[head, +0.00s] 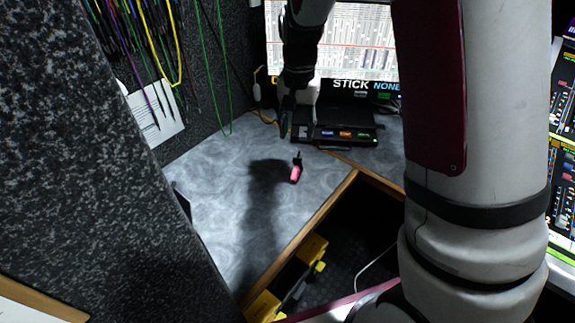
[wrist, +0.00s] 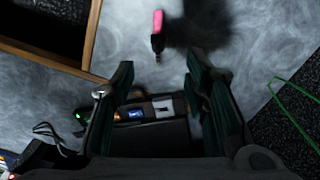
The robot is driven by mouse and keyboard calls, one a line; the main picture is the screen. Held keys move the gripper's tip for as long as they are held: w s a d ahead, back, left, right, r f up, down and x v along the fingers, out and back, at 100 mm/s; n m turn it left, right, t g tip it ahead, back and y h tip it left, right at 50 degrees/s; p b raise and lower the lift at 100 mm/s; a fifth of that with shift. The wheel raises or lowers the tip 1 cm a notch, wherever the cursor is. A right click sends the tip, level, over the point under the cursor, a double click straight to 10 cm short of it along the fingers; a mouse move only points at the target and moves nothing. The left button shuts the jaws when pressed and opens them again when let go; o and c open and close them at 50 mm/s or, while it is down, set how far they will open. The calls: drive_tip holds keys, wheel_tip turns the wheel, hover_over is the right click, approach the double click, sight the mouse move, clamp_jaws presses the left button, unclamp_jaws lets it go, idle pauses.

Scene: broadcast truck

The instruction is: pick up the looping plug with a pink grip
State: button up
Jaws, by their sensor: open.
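The looping plug (head: 295,169) has a pink grip and a dark thin tip, and it lies on the grey desk top (head: 215,190). In the wrist view the plug (wrist: 157,31) is near the top, beyond the fingertips and between their lines. My gripper (head: 290,125) is at the back of the desk, above and behind the plug in the head view. In the wrist view my gripper (wrist: 160,75) has its two dark fingers spread wide, with nothing held between them. The gripper is apart from the plug.
A black device (head: 335,133) with lit buttons stands at the back, close to my gripper, below a screen (head: 350,40). A wood-edged opening (head: 345,225) lies at right, with a yellow and black item (head: 290,280). Coloured cables (head: 150,45) hang at left. The desk around the plug is clear.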

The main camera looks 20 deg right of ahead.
sight(298, 158)
wheel_tip(298, 158, down, 8)
drive_tip(key=shift+r+b, duration=0.1)
drive_tip(key=shift+b, duration=0.4)
drive_tip(key=shift+d+f+b, duration=0.2)
drive_tip(key=shift+f+b, duration=0.25)
drive_tip(key=shift+f, duration=2.3)
clamp_jaws()
